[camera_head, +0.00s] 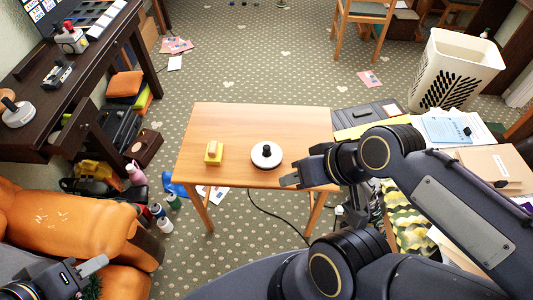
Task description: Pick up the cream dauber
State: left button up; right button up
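Two small objects stand apart on the light wooden table (240,118). One is a yellow block with a tan top (213,153), left of the middle. The other is a white disc with a dark knob (267,155), right of it. I cannot tell for sure which is the cream dauber; neither is plainly cream. My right gripper (290,181) is over the table's front right part, close to the disc's lower right and apart from it. My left gripper (93,265) is at the lower left, by the orange armchair, far from both. Finger gaps are unclear.
An orange armchair (60,215) stands left of the table, a dark desk (95,65) behind it. A similar white disc with a knob (18,112) lies on that desk. A white basket (455,70) and paper-covered surfaces are at right. The table is otherwise bare.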

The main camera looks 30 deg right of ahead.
aim_at(266, 148)
jog(key=i+z, duration=0.1)
jog(key=z, duration=0.55)
jog(key=i+z, duration=0.15)
jog(key=z, duration=0.2)
